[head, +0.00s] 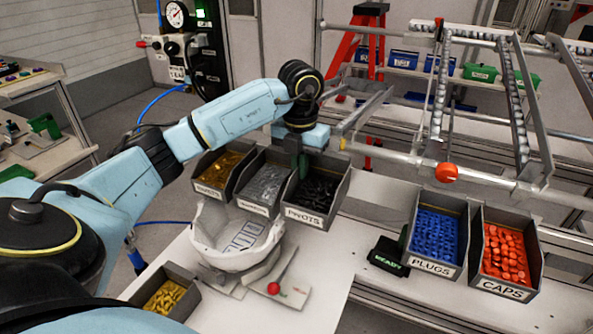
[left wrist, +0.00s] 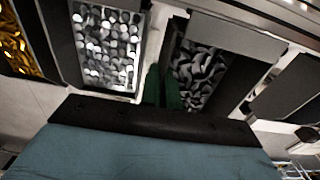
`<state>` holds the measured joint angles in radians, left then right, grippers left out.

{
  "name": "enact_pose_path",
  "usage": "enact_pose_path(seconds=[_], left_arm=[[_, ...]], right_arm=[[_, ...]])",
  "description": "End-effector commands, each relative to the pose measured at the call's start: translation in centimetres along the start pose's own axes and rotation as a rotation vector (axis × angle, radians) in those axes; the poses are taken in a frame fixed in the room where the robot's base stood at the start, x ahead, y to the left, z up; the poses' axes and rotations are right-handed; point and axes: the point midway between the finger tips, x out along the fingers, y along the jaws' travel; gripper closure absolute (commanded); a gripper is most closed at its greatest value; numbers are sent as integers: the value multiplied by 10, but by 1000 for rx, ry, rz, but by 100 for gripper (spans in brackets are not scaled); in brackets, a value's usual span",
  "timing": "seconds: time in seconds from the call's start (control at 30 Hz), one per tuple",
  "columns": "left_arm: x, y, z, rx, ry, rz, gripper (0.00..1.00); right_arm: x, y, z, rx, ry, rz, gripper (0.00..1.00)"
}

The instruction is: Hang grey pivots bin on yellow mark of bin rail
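The grey pivots bin (head: 312,215), labelled PIVOTS and filled with dark parts, stands on the white table at the right end of a row of three bins. It also shows in the left wrist view (left wrist: 228,36). My left gripper (head: 303,166) points down at its left wall. In the left wrist view the two green fingers (left wrist: 163,88) are close together at that wall; whether they clamp it is unclear. A metal rail (head: 390,157) runs behind, with a small yellow spot (head: 342,144) near its left end. My right gripper is not in view.
Left of the pivots bin stand a bin of silver parts (head: 262,185) and a bin of golden parts (head: 222,174). A white helmet shell (head: 235,250) sits in front. Plugs (head: 437,235) and caps (head: 507,255) bins stand right.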

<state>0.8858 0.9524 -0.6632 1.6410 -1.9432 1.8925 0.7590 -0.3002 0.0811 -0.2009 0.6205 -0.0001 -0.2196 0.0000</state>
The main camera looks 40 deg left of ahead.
Motion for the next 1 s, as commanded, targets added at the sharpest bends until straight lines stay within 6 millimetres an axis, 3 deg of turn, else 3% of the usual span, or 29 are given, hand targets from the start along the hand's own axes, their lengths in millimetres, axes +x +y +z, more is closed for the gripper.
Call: enact_pose_path(seconds=[0.5,0.93,1.0], left_arm=[[20,0,7,1,0,0,100],[22,0,7,0,0,0,100],[22,0,7,0,0,0,87]], right_arm=[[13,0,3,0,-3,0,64],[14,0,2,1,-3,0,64],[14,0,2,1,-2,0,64]])
